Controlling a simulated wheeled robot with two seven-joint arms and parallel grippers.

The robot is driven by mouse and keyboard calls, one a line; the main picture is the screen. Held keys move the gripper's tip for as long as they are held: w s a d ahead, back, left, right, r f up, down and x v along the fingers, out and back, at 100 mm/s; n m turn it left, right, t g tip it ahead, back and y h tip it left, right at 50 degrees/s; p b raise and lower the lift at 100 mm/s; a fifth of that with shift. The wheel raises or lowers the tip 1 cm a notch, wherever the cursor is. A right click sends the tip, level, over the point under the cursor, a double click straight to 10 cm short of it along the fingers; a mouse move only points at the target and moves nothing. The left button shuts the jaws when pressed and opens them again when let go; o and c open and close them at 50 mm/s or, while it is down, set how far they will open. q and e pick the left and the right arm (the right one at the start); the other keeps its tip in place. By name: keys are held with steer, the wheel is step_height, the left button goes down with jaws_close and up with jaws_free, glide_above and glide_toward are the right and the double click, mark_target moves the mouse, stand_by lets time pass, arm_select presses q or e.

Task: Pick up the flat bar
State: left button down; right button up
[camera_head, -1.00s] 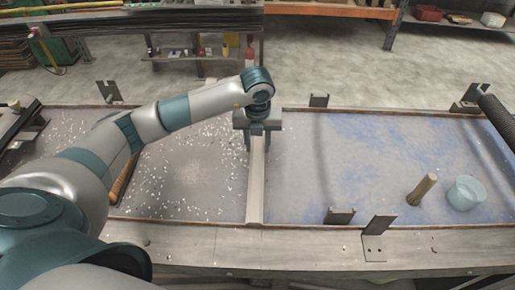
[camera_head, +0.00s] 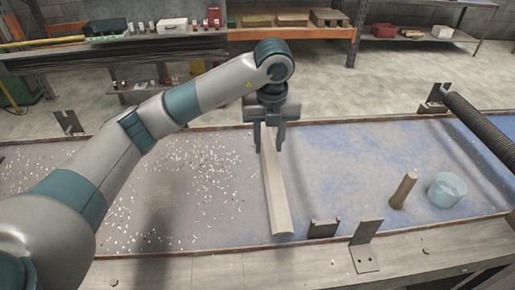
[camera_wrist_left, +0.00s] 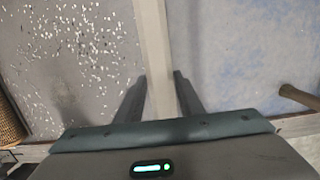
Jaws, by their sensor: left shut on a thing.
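The flat bar (camera_head: 275,195) is long, pale and narrow. It runs from my left gripper toward the near rim of the tray in the head view. My left gripper (camera_head: 269,146) is shut on the bar near its far end, with one finger on each side. In the left wrist view the bar (camera_wrist_left: 156,50) passes between the two fingers (camera_wrist_left: 158,88). I cannot tell how high the bar is above the tray floor. My right gripper is not in view.
The shallow tray floor (camera_head: 330,170) has white chips at left and blue marks at right. A wooden peg (camera_head: 403,190) and a light blue cup (camera_head: 447,190) stand at right. Metal brackets (camera_head: 366,246) line the near rim. A dark ribbed tube (camera_head: 478,130) is at the far right.

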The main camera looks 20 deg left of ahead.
arm_select(q)
steer(key=shift+w+d+r, duration=0.1)
steer(key=shift+d+r, duration=0.2)
steer(key=shift+d, duration=0.1)
stand_by(0.5)
